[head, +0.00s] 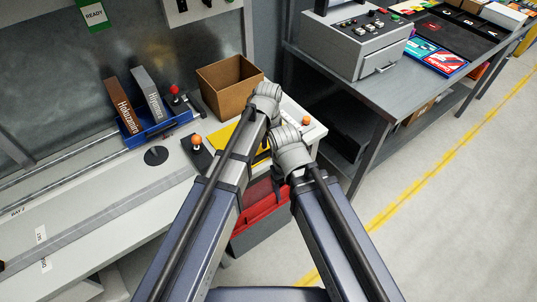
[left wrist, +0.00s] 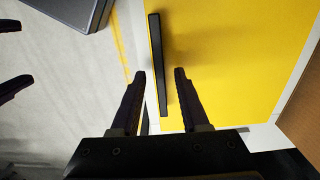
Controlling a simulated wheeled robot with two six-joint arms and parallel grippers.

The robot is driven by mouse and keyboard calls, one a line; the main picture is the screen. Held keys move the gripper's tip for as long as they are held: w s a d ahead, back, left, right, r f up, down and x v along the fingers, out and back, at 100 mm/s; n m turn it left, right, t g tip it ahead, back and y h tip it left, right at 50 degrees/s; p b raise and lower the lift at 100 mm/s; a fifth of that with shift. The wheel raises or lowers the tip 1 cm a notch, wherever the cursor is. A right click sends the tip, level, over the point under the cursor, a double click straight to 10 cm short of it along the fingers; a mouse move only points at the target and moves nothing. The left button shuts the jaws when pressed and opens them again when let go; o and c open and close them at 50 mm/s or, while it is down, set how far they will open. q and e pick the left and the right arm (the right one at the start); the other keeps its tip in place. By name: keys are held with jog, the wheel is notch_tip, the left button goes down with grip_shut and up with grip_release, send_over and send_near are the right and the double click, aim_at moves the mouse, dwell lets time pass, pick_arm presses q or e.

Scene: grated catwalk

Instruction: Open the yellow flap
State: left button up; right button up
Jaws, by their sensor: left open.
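The yellow flap (head: 222,138) lies flat on the white bench in the head view, partly hidden by my arms. In the left wrist view the yellow flap (left wrist: 245,60) fills the upper right, with a black bar handle (left wrist: 156,50) along its left edge. My left gripper (left wrist: 159,72) is open, with the bar between its two fingers in the picture; contact cannot be told. My right gripper (left wrist: 25,52) shows as two dark fingers, spread apart and empty, at the left edge of the wrist view, away from the handle. Both grippers are largely hidden in the head view.
An open cardboard box (head: 228,88) stands behind the flap. An orange-knobbed joystick (head: 197,150) and a blue tray with binders (head: 160,127) are to the left. A red bin (head: 262,205) is below the bench front. A grey table (head: 385,90) stands right.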

pick_arm(q)
jog(key=shift+f, duration=0.55)
jog(key=shift+c, duration=0.2)
grip_shut()
dwell(0.9)
